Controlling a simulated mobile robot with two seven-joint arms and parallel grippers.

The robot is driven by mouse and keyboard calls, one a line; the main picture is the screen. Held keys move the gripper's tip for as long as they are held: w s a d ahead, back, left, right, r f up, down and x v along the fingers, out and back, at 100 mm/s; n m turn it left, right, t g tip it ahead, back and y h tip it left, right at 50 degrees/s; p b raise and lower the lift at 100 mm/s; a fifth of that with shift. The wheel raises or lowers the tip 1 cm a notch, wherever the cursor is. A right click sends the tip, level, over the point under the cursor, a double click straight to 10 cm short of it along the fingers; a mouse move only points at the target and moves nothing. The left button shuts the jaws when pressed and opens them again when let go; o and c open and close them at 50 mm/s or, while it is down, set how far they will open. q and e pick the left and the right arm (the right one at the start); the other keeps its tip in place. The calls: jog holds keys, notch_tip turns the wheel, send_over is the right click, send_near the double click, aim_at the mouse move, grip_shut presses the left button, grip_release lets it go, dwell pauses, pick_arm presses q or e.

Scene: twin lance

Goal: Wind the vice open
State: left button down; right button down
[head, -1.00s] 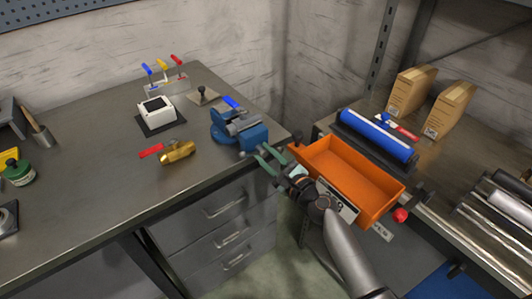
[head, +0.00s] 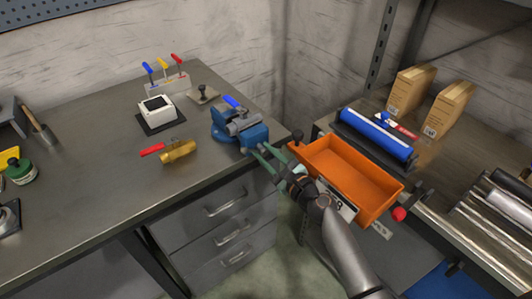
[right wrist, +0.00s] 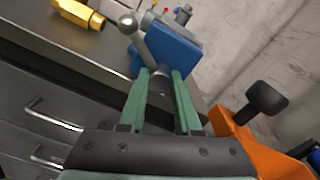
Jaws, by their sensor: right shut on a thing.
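The blue vice (head: 240,128) stands at the right corner of the grey workbench, with a short blue piece at its back. In the right wrist view its blue front jaw (right wrist: 168,52) is close ahead. Its silver handle bar (right wrist: 141,42) slants down from a ball end towards the fingertips. My right gripper (head: 262,154) has green fingers reaching to the vice's front. In the right wrist view the gripper (right wrist: 160,74) is shut on the vice handle near the screw; its tips partly hide the grip. My left gripper is in neither view.
A brass piece with a red grip (head: 178,151) lies left of the vice. A white block (head: 156,108) and a rack of coloured-handled tools (head: 166,82) stand behind. An orange bin (head: 350,175) sits close to the right of my gripper. The bench's front middle is clear.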

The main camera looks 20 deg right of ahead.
jog(key=shift+w+r, duration=0.15)
jog(key=shift+r, duration=0.1)
dwell(0.7)
jog(key=c, duration=0.6)
grip_release()
jog(key=shift+a+f, duration=0.1)
jog(key=shift+f, duration=0.15)
jog(key=shift+a, duration=0.1)
jog(key=shift+s+f, duration=0.1)
jog(key=shift+s, duration=0.1)
jog(key=v, duration=1.2)
jog(key=shift+b, duration=0.45)
jog(key=shift+s, duration=0.1)
